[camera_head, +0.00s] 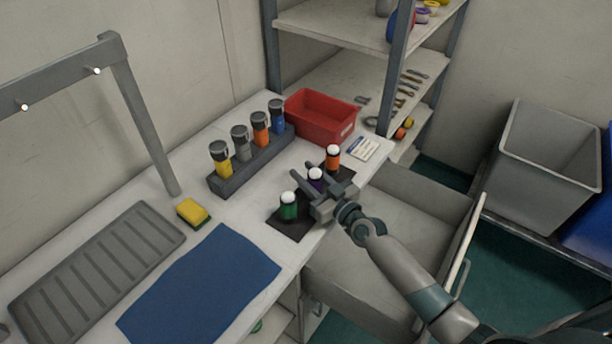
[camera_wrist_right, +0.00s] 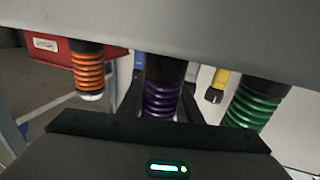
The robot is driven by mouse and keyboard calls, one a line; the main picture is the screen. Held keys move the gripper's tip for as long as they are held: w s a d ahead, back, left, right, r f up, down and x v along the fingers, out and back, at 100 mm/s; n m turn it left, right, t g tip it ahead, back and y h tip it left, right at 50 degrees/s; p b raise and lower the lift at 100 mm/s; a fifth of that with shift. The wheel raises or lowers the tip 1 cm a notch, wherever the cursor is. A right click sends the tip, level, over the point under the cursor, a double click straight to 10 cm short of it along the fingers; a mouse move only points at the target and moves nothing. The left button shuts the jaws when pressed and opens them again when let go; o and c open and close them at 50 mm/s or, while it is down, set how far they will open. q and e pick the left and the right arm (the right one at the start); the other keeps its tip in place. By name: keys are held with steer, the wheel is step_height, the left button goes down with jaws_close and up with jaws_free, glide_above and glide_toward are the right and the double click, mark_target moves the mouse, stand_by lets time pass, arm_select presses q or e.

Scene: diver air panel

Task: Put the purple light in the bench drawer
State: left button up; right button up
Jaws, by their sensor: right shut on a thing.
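The purple light (camera_head: 316,181), with a white top, stands between a green light (camera_head: 288,210) and an orange light (camera_head: 333,160) on a dark mat (camera_head: 286,229) at the bench's front edge. My right gripper (camera_head: 314,184) is shut on the purple light, with a finger on each side. In the right wrist view the purple ribbed body (camera_wrist_right: 160,97) sits between my fingers, orange to its left and green to its right. The bench drawer (camera_head: 375,268) is pulled open below the bench edge, under my right arm; the visible part of its floor looks empty. My left gripper is not in view.
A rack (camera_head: 254,163) of several lights and a red bin (camera_head: 321,115) stand behind. A card (camera_head: 363,148), yellow sponge (camera_head: 193,211), blue cloth (camera_head: 200,287) and ribbed tray (camera_head: 95,265) lie on the bench. Shelves and a grey bin (camera_head: 545,155) are at the right.

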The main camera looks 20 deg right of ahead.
steer(key=shift+f, duration=0.15)
steer(key=shift+f, duration=0.1)
steer(key=shift+f, duration=0.15)
steer(key=o, duration=1.2)
steer(key=shift+c, duration=0.2)
steer(key=b+v, duration=0.5)
steer(key=v, duration=1.2)
steer(key=shift+s+r, duration=0.2)
steer(key=shift+s, duration=0.05)
steer(key=shift+o, duration=0.5)
steer(key=shift+d, duration=0.1)
